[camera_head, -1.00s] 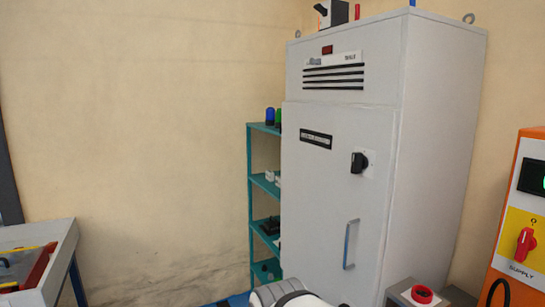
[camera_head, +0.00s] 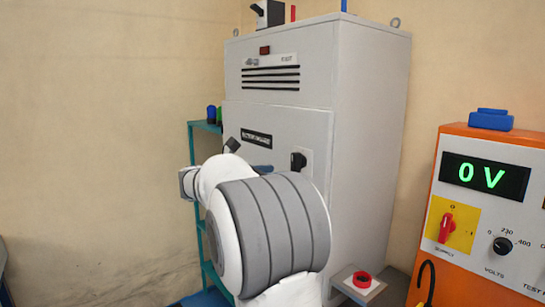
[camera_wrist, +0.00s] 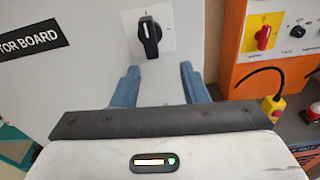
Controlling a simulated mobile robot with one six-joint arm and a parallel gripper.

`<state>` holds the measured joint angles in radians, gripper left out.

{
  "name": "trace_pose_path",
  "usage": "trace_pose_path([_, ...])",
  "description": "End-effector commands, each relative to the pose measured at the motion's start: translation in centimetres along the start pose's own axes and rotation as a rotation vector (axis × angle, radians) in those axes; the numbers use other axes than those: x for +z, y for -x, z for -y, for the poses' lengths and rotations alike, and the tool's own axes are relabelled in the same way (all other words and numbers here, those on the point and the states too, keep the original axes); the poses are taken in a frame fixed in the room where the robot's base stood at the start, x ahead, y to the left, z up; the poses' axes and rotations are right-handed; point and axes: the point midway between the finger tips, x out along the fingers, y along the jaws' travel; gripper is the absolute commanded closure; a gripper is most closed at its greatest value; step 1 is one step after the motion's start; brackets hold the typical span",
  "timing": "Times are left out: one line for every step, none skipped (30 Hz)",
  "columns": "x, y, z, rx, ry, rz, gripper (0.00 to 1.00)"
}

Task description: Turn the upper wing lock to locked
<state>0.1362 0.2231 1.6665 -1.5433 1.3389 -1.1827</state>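The tall grey cabinet (camera_head: 372,150) has an upper panel with a small grey fitting (camera_head: 252,61), which looks like the upper wing lock; its setting is too small to read. Below, on the door, is a black rotary handle (camera_head: 298,160) on a white plate. The handle (camera_wrist: 150,36) also shows in the wrist view, close to upright. My gripper (camera_wrist: 159,78) is open and empty, its two blue-grey fingers apart. In the wrist view, the handle lies above and between the fingertips, not held. In the head view my arm hides much of the door.
An orange supply panel (camera_head: 480,210) with a 0 V display and red switch stands at the right. A red button box (camera_head: 362,280) sits low before the cabinet. A teal shelf (camera_head: 202,127) stands left of it. A yellow pendant (camera_wrist: 273,108) shows in the wrist view.

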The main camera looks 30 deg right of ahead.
Motion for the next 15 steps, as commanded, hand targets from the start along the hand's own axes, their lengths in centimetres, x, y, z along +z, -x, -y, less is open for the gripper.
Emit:
trace_pose_path([0.8,-0.3,-0.8,0.001,0.034,0.04,0.6])
trace_pose_path([1.1,-0.4,-1.1,0.001,0.049,0.058,0.6])
trace_pose_path([1.5,-0.6,-1.4,0.0,0.067,0.078,0.6])
trace_pose_path([1.7,-0.7,-1.5,0.0,0.075,0.088,0.6])
trace_pose_path([1.9,-0.9,-1.6,0.0,0.08,0.095,0.6])
trace_pose_path([2.1,-1.3,-1.6,-0.001,0.084,0.1,0.6])
trace_pose_path([2.1,-1.6,-1.6,-0.001,0.086,0.101,0.6])
trace_pose_path([2.2,-2.0,-1.6,-0.001,0.086,0.101,0.6])
trace_pose_path([2.2,-2.6,-1.6,-0.002,0.086,0.101,0.6])
trace_pose_path([2.3,-3.1,-1.6,-0.002,0.086,0.101,0.6])
trace_pose_path([2.3,-3.6,-1.6,-0.002,0.086,0.1,0.6])
trace_pose_path([2.4,-4.3,-1.6,-0.001,0.086,0.1,0.6])
trace_pose_path([2.5,-4.8,-1.6,-0.002,0.086,0.1,0.6])
trace_pose_path([2.5,-5.3,-1.6,-0.001,0.086,0.1,0.6])
trace_pose_path([2.5,-5.8,-1.6,0.0,0.086,0.099,0.6])
